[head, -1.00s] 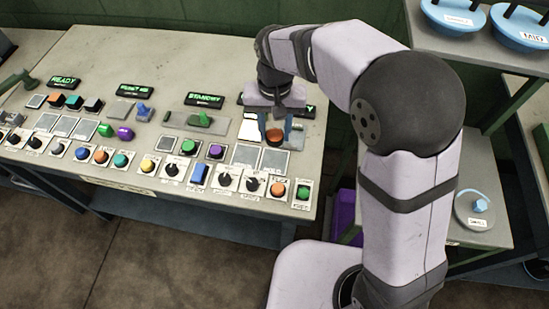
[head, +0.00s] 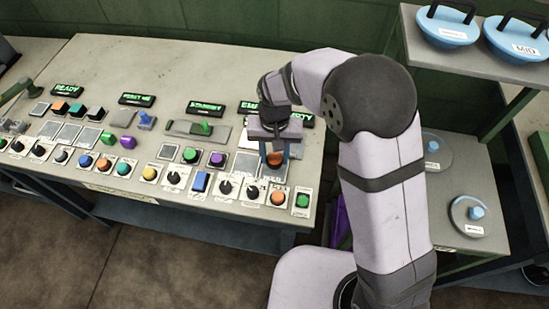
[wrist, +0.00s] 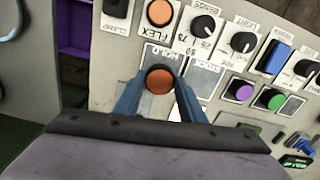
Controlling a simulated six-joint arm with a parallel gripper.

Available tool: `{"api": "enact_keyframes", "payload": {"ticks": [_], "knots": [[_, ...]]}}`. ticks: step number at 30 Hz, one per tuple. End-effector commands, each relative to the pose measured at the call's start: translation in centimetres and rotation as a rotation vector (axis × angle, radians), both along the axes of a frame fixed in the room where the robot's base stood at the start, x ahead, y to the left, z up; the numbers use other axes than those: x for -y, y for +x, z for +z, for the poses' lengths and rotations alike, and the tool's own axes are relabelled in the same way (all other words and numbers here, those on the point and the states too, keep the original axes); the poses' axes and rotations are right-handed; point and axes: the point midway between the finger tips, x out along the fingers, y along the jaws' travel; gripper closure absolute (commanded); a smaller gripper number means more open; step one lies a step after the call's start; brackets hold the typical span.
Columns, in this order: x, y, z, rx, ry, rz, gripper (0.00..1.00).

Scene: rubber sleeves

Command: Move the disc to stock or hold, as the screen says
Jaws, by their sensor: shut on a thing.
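My gripper (head: 275,157) is shut on an orange-brown disc (head: 276,160), which also shows between the two blue fingers in the wrist view (wrist: 159,80). The disc is over the near part of the console, at the pad marked HOLD (wrist: 162,57). I cannot tell whether it touches the pad. The pad marked STOCK (wrist: 204,76) lies beside it and is bare; it shows left of the gripper in the head view (head: 246,164). The screen (head: 301,119) behind my arm has green text; its middle is hidden, so I cannot read it whole.
Knobs and buttons line the console's (head: 228,73) front edge, including an orange button (wrist: 160,12) close to the pads. Other screens, such as STANDBY (head: 206,107), stand to the left. Shelves with blue-topped weights (head: 448,25) are at the right.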

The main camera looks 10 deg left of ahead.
Motion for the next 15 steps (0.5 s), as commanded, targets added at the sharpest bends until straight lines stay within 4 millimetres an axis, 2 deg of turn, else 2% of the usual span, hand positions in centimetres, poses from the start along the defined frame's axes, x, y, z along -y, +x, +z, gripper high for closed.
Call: {"api": "enact_keyframes", "payload": {"ticks": [6,15], "knots": [[0.0,-0.1,-2.3,-0.002,-0.001,0.000,0.89],[0.0,0.0,-2.6,0.000,0.000,0.000,0.89]]}}
